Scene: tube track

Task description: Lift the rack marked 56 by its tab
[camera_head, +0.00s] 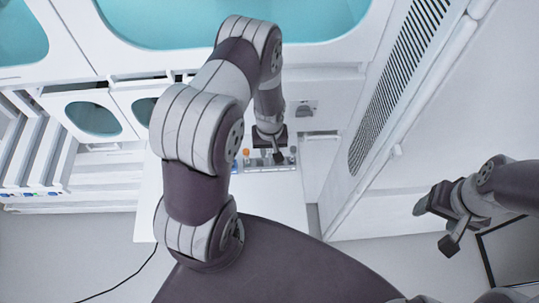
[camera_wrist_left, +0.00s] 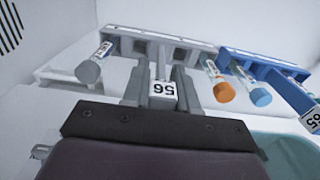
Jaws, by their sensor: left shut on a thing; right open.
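The grey rack (camera_wrist_left: 205,52) with the white label 56 (camera_wrist_left: 163,90) on its tab shows in the left wrist view, with the label upside down. My left gripper (camera_wrist_left: 160,80) is shut on that tab, one finger on each side. In the head view, my left gripper (camera_head: 272,150) points down at the row of racks (camera_head: 268,168) on the white table; the wrist hides part of them. I cannot tell whether the rack is clear of the table. My right gripper (camera_head: 440,222) is open and empty at the right, far from the racks.
A blue rack (camera_wrist_left: 265,62) stands right beside the grey one, with another label (camera_wrist_left: 312,118) at its side. Tubes with a grey cap (camera_wrist_left: 88,71), an orange cap (camera_wrist_left: 224,92) and a blue cap (camera_wrist_left: 260,97) stick out close by. The white table (camera_head: 280,205) is clear in front.

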